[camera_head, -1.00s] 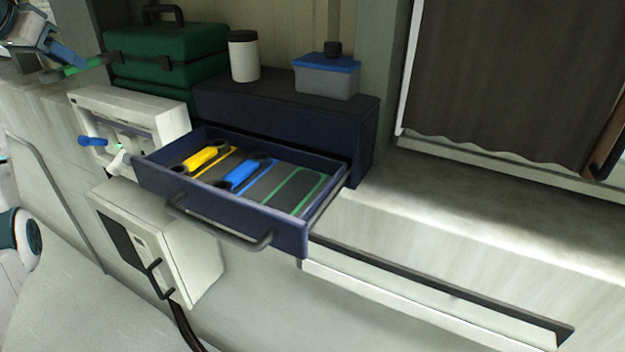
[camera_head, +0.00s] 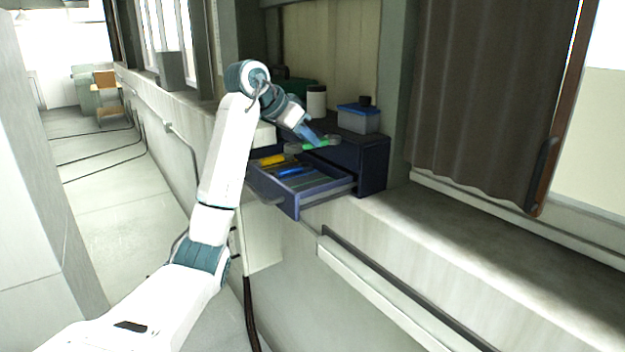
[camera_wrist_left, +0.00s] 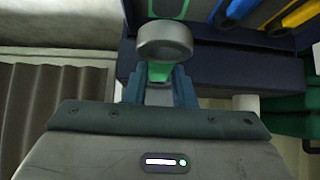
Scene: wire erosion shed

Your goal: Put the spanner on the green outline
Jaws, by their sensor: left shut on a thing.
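My left gripper (camera_head: 311,139) is shut on the green-handled spanner (camera_head: 321,144) and holds it above the open drawer, near its back. In the left wrist view the gripper (camera_wrist_left: 158,86) grips the green handle, and the spanner's grey end (camera_wrist_left: 164,42) points toward the camera. The dark blue drawer (camera_head: 297,205) stands open; a yellow spanner (camera_head: 272,160) and a blue spanner (camera_head: 289,171) lie in it. In the left wrist view part of the green outline (camera_wrist_left: 154,6) shows at the top edge, beyond the spanner. My right gripper is not in view.
The drawer's cabinet (camera_head: 372,160) carries a white jar (camera_head: 316,101) and a blue-lidded box (camera_head: 358,119). A green case (camera_head: 300,90) is partly hidden behind my arm. The bench top (camera_head: 440,235) right of the cabinet is clear. A brown curtain (camera_head: 478,100) hangs behind it.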

